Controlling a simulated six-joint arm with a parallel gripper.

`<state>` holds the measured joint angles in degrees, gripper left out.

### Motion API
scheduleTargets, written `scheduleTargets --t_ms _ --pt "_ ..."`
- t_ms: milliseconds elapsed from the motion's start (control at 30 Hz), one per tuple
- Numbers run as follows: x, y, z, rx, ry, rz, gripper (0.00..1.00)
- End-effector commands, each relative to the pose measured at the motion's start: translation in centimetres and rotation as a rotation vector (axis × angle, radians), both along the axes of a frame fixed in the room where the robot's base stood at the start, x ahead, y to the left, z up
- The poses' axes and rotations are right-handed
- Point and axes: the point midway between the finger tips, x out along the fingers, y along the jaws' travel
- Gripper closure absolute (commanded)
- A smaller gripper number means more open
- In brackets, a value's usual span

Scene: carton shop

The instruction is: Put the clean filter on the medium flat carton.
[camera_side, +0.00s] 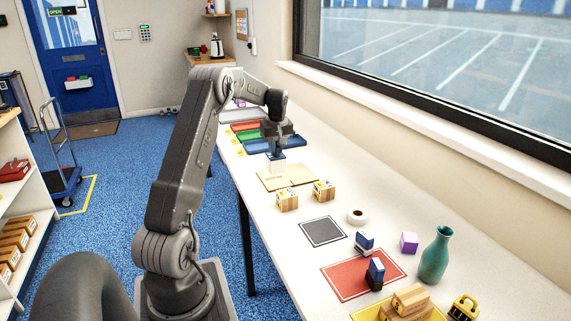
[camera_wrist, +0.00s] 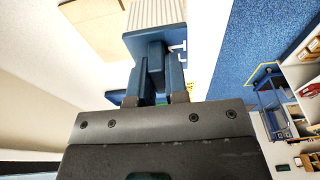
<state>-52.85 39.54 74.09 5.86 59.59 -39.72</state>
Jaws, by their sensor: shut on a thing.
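My gripper (camera_side: 277,148) is shut on a filter with a blue top and a white pleated body (camera_side: 278,164). In the wrist view, the blue top (camera_wrist: 154,42) sits between the fingers (camera_wrist: 160,88) and the pale pleats (camera_wrist: 157,12) show beyond it. A tan flat carton (camera_side: 304,174) lies on the bench around and below the held filter. It also shows in the wrist view (camera_wrist: 95,22). The filter is upright over the carton; I cannot tell whether its bottom touches it. Two similar blue-topped blocks, one pale-bodied (camera_side: 364,243) and one dark-bodied (camera_side: 376,273), stand by the red mat.
Two small cartons (camera_side: 287,200) (camera_side: 324,191) stand close in front of the flat carton. Coloured trays (camera_side: 262,146) lie behind. Nearer are a dark mat (camera_side: 322,231), tape roll (camera_side: 357,216), red mat (camera_side: 345,284), purple cube (camera_side: 409,242), teal vase (camera_side: 435,256) and stacked cartons (camera_side: 410,299).

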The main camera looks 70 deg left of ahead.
Motion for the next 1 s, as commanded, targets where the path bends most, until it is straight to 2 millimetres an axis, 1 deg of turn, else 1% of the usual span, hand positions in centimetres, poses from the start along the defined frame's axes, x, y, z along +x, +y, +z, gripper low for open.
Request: scheduleTargets --t_ms 33,100,233,367,600,633,1000 --pt "1.1 -0.3 -0.7 0.000 0.000 -0.003 1.00" --pt "2.0 -0.4 -1.3 0.000 0.000 -0.002 1.00" --pt "3.1 -0.7 -1.9 0.001 0.000 0.000 1.00" --pt "3.3 -0.7 -2.5 0.000 0.001 0.002 1.00" --pt "3.2 -0.8 -5.7 -0.001 0.001 0.002 1.00" --pt "3.2 -0.8 -5.9 -0.001 0.001 0.002 1.00" --pt "3.2 -0.7 -6.3 0.001 0.000 0.002 1.00"
